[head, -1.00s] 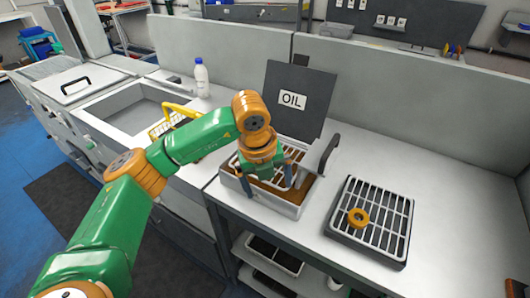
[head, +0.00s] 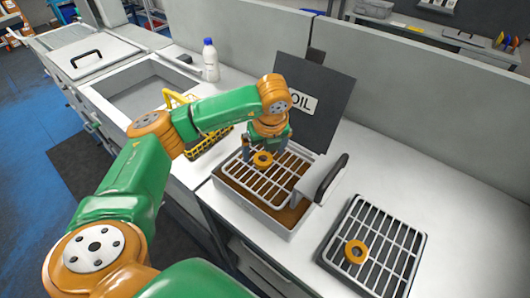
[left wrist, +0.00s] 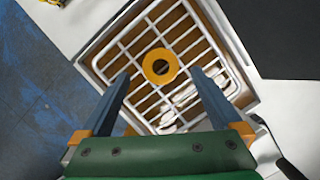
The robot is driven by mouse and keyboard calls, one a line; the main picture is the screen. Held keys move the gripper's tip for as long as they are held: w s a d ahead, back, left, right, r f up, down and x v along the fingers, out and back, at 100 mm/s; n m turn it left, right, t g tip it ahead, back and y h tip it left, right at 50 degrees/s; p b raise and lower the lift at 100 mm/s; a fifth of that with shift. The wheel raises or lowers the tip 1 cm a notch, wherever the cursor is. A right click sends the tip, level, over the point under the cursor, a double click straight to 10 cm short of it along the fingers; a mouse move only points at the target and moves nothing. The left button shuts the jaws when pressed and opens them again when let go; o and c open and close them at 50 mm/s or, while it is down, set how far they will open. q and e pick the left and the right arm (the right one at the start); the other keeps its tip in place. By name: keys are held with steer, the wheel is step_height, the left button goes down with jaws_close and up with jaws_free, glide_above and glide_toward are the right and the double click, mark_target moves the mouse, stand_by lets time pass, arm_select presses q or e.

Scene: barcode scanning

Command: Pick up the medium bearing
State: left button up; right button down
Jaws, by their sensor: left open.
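An orange ring-shaped bearing (head: 254,160) lies on the white wire rack (head: 240,178) of the oil tray (head: 277,228). It also shows in the left wrist view (left wrist: 149,70). A second orange bearing (head: 347,254) lies on the separate rack at right. I cannot tell from size which one is the medium bearing. My left gripper (head: 263,148) is open and empty at the back of the oil tray. In the left wrist view its fingers (left wrist: 161,76) point toward the bearing on the oil rack, one on each side and apart from it. My right gripper is not in view.
A dark lid (head: 320,100) marked OIL stands up behind the tray. A dark handle (head: 331,177) rises at the tray's right. A second rack (head: 413,240) sits on the bench further right. A yellow basket (head: 206,145) and a white bottle (head: 210,64) stand at left.

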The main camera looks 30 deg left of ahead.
mark_target(263, 159)
arm_select(q)
steer(key=shift+x, duration=1.15)
steer(key=shift+w+f, duration=0.15)
steer(key=shift+f, duration=0.3)
steer(key=shift+r, duration=0.1)
steer(key=c, duration=1.2)
jaws_close()
